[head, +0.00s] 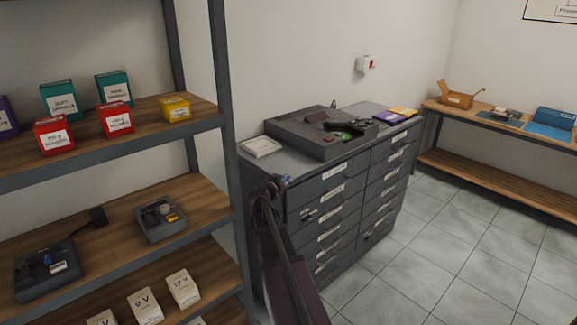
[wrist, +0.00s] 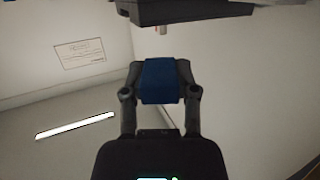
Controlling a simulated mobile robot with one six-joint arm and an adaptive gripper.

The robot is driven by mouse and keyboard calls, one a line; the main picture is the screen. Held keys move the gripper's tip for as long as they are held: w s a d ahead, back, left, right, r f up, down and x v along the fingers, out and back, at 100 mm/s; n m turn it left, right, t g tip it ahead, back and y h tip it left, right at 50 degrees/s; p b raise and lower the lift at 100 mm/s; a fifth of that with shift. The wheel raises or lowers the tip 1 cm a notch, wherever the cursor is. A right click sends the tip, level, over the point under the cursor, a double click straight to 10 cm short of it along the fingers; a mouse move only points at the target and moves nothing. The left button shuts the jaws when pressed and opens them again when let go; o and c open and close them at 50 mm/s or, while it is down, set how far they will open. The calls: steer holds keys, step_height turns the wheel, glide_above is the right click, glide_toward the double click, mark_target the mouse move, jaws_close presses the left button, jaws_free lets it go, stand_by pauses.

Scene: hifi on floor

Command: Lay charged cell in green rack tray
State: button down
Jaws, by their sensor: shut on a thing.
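My gripper (wrist: 160,82) is shut on a blue block-shaped cell (wrist: 161,88) in the wrist view. I cannot make out a green rack tray for certain. A small green item (head: 344,136) shows on the dark flat case (head: 300,137) on top of the cabinet. A dark charger-like device (head: 30,282) with a blue piece in it stands on the middle shelf at left.
A grey drawer cabinet (head: 325,205) stands beside the shelf rack, whose post (head: 222,110) is near my arm. Another small device (head: 160,222) and several boxes sit on the shelves. A wooden bench (head: 500,122) stands at far right. The tiled floor (head: 450,245) is clear.

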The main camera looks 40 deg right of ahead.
steer(key=shift+w+d, duration=0.3)
steer(key=shift+d, duration=0.1)
steer(key=b, duration=0.1)
glide_above(282, 171)
steer(key=s, duration=0.1)
steer(key=shift+a+f, duration=0.2)
steer(key=shift+f, duration=0.5)
steer(key=shift+w, duration=0.1)
steer(key=shift+w+d, duration=0.2)
steer(key=shift+w, duration=0.05)
steer(key=shift+w+d+f+b, duration=0.2)
steer(key=shift+w+f+b, duration=0.05)
steer(key=shift+f+b, duration=1.6)
steer(key=shift+b, duration=0.2)
steer(key=shift+s+a+f+b, duration=0.1)
steer(key=shift+s+f+b, duration=0.05)
steer(key=shift+f+b, duration=0.15)
